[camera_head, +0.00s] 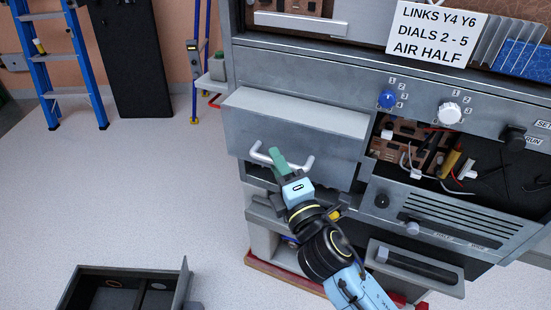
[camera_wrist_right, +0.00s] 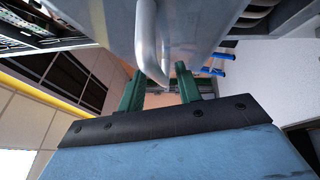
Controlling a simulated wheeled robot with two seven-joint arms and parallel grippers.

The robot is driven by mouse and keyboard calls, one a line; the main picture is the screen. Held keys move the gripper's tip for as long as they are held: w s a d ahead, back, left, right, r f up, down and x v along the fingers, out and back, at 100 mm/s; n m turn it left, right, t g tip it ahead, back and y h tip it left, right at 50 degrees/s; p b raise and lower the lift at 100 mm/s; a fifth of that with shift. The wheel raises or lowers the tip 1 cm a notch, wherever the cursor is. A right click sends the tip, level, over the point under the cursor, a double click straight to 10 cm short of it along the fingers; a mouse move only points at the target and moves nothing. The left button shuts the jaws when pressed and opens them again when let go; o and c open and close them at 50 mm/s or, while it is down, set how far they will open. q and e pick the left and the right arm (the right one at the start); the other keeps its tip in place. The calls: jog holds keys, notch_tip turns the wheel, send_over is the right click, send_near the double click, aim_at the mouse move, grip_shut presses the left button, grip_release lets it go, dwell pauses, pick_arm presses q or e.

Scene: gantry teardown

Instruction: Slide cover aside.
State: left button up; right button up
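The cover (camera_head: 290,130) is a grey metal panel on the cabinet front, left of an open bay with wires. A pale bar handle (camera_head: 305,164) sticks out from its lower part. My right gripper (camera_head: 277,158) is at the handle, its green fingers overlapping the handle's middle in the head view. In the right wrist view the two green fingers (camera_wrist_right: 160,92) stand apart, with the handle (camera_wrist_right: 149,40) reaching down between them. A gap shows between the fingers, and I see no firm grip on the bar. My left gripper is not in view.
The open bay (camera_head: 435,155) on the right holds boards and loose wires. Above it are a blue knob (camera_head: 387,99), a white knob (camera_head: 450,112) and a sign (camera_head: 436,32). An open tray (camera_head: 125,288) lies lower left. The floor left of the cabinet is mostly clear.

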jog(key=shift+x, duration=0.85)
jog(key=shift+s, duration=0.1)
jog(key=shift+c, duration=0.2)
grip_shut()
